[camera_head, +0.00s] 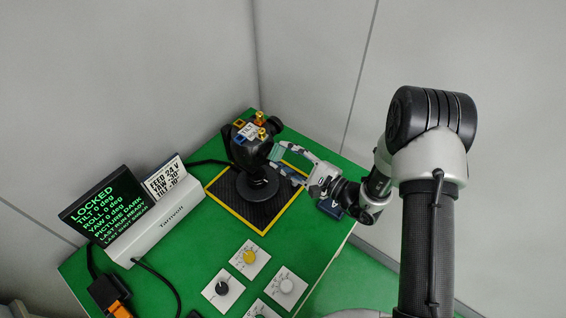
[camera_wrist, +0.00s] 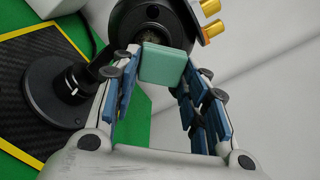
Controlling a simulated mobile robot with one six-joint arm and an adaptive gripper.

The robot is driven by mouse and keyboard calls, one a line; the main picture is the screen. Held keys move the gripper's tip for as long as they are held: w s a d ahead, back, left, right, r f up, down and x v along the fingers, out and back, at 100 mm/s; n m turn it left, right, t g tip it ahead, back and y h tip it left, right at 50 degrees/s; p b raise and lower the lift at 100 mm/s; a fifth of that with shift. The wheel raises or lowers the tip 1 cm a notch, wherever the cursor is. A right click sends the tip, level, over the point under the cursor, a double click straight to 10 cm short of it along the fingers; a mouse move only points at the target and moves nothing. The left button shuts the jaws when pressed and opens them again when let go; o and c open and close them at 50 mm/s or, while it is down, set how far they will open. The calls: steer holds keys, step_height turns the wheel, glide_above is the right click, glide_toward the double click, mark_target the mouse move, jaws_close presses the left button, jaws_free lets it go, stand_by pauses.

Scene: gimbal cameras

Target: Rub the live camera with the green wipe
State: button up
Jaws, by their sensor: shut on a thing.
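A black gimbal camera (camera_head: 247,152) with a "TILT" label and brass knobs stands on a round black base on a yellow-edged black mat (camera_head: 234,211). In the wrist view its dark round front (camera_wrist: 158,22) shows just beyond my fingertips. My gripper (camera_head: 282,161) reaches it from the right. My gripper is shut on the green wipe (camera_wrist: 163,64), a small pale green block between the blue finger pads. The wipe lies at or very near the camera's front; I cannot tell if they touch. The wipe hides the lower part of that front.
A display (camera_head: 107,205) reads LOCKED, tilt, roll and yaw 0 deg, PICTURE DARK, LAST RUN READY, LAST SHOT SMEAR. A card (camera_head: 165,177) reads FEED 24 V. Several knob plates (camera_head: 249,258) lie in front. A dark blue block marked A (camera_head: 330,208) sits near the right edge.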

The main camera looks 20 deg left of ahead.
steer(key=shift+w, duration=0.2)
steer(key=shift+s+a, duration=0.3)
steer(key=shift+s, duration=0.6)
steer(key=shift+s+a, duration=0.35)
steer(key=shift+s, duration=0.5)
steer(key=shift+s+a, duration=0.3)
steer(key=shift+s, duration=0.6)
steer(key=b+v, duration=0.1)
steer(key=v, duration=0.5)
steer(key=shift+d, duration=0.1)
